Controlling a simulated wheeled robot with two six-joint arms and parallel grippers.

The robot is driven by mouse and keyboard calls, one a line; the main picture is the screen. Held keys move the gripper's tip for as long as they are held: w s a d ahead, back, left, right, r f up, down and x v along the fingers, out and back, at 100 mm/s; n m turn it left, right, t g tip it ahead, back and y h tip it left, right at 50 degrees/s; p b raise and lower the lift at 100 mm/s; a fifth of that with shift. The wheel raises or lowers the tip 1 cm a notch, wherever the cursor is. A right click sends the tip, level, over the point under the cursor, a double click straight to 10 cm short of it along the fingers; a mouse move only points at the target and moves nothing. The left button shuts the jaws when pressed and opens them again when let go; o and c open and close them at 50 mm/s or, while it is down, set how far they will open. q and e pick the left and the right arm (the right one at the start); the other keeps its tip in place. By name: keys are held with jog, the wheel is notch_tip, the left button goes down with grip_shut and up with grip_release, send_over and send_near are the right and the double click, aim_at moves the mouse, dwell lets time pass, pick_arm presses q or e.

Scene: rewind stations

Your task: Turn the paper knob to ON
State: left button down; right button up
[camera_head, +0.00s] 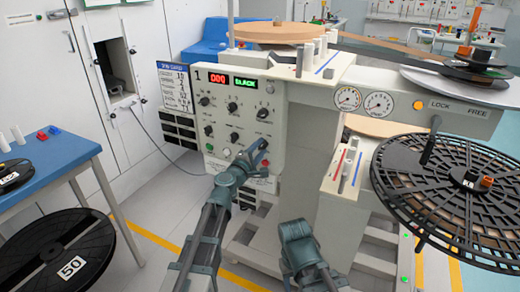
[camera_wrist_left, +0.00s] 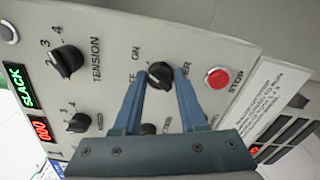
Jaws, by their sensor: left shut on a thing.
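The paper knob (camera_wrist_left: 161,73) is a dark round knob on the grey control panel (camera_head: 275,160). In the left wrist view the word ON stands beside it, with other lettering partly hidden by the fingers. My left gripper (camera_wrist_left: 160,84) is shut on this knob, one finger on each side. In the head view my left gripper (camera_head: 257,151) reaches the lower right of the panel and mostly hides the knob. Which way its pointer faces is hard to tell. My right arm's end (camera_head: 298,235) is low in front of the machine; its fingers cannot be made out.
A red STOP button (camera_wrist_left: 217,78) is close to the knob. The tension knob (camera_wrist_left: 66,61) and other knobs are nearby. A black reel (camera_head: 455,190) sticks out at right. A blue table (camera_head: 75,150) and a reel marked 50 (camera_head: 60,250) stand left.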

pick_arm(q)
jog(key=shift+s, duration=0.1)
dwell(0.3)
jog(key=shift+c, duration=2.3)
grip_release()
